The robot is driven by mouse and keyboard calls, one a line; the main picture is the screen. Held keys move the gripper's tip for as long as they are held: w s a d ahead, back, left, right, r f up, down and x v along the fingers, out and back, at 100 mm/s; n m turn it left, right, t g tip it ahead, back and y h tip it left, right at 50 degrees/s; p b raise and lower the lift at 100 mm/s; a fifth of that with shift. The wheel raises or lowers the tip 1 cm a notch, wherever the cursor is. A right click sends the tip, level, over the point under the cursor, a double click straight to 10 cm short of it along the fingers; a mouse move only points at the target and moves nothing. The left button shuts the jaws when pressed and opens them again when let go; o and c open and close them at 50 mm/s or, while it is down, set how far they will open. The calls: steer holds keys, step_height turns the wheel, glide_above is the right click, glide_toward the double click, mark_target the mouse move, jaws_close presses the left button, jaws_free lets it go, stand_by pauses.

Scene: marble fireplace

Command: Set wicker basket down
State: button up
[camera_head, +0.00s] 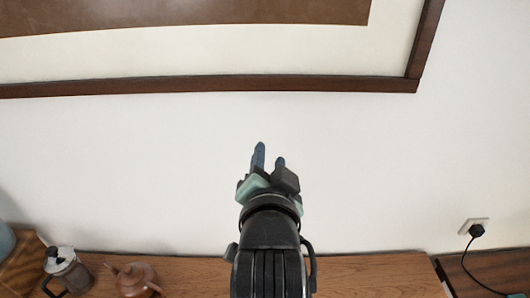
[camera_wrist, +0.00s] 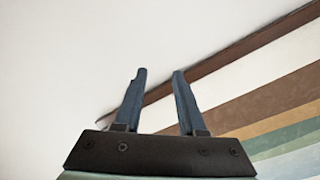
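No wicker basket can be made out for certain in either view. My gripper (camera_head: 268,153) is raised in front of the white wall, above the wooden surface in the head view. In the wrist view my gripper (camera_wrist: 158,75) shows two blue fingers standing apart with an empty gap between them. Only the wall and part of the picture frame lie behind them.
A wooden surface (camera_head: 200,272) runs along the wall's foot. A metal coffee pot (camera_head: 68,272) and a brown teapot (camera_head: 135,279) stand at its left. A framed picture (camera_head: 240,83) hangs above. A plugged-in socket (camera_head: 474,227) is at right.

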steer(key=s+r+n+t, duration=0.2)
steer(key=s+r+t, duration=0.2)
steer(key=r, duration=0.6)
steer(key=s+r+n+t, duration=0.3)
steer(key=s+r, duration=0.2)
steer(key=r, duration=0.6)
steer(key=s+a+r+n+t, duration=0.1)
steer(key=s+r+n+t, duration=0.2)
steer(key=r, duration=0.8)
steer(key=s+t, duration=0.1)
steer(key=s, duration=0.1)
steer(key=shift+s+r+t, duration=0.2)
steer(key=shift+s+t, duration=0.1)
